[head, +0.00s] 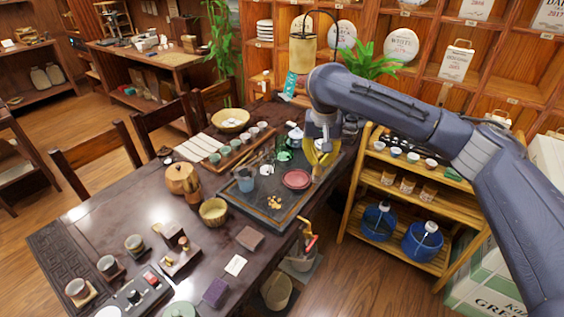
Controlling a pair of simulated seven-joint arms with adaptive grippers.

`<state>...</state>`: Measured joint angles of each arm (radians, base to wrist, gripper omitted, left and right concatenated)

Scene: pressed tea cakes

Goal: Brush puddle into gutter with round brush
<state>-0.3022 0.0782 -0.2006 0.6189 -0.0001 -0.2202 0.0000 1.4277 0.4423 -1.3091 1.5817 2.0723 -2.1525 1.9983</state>
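My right gripper (321,156) hangs down over the right back part of the dark tea tray (246,204). Yellow shapes show at its fingertips, but I cannot tell whether they are fingers or something held. I cannot make out a puddle or the gutter on the dark surface. I cannot pick out a round brush with certainty. My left gripper is out of view.
A woven basket (214,211) and a round wooden pot (182,178) stand left of the tray. A shelf rack (391,219) with cups and blue jars stands to the right. Bare table (105,215) shows at the left.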

